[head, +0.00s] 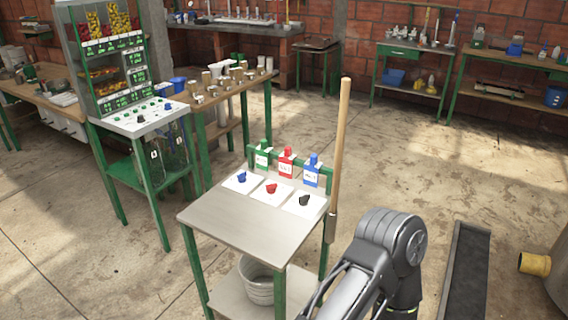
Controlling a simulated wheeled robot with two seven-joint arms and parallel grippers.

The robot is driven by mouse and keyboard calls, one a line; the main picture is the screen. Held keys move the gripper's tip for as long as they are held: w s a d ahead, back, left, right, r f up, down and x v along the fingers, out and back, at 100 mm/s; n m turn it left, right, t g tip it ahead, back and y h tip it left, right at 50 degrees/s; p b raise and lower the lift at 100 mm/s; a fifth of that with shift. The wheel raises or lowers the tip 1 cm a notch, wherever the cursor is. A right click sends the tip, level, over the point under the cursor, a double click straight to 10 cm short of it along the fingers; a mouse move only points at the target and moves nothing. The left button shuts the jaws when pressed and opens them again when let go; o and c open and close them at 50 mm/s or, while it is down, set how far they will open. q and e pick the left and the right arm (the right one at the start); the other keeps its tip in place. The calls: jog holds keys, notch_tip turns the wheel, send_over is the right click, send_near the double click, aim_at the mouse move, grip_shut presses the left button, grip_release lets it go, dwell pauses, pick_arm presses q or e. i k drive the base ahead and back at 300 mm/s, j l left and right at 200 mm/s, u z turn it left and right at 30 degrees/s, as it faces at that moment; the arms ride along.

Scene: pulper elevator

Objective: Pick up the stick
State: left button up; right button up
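The stick (341,150) is a long, light wooden pole standing nearly upright at the right side of a small green-framed table (235,218). Its lower end meets a grey metal piece (332,226) beside the table's right edge. I cannot tell whether that piece is part of the stick or a holder. A dark grey link of my arm rises from the bottom right, just right of and below the stick's lower end, and appears apart from it. Neither of my grippers shows in the head view.
Green, red and blue bottles (287,162) stand at the table's back, with small coloured pieces on white cards in front. A bucket (262,280) sits on its lower shelf. A dark channel (463,272) and a yellow pipe end (534,264) lie right. Floor behind the stick is clear.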

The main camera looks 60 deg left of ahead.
aim_at(344, 95)
jog(key=u, duration=1.7)
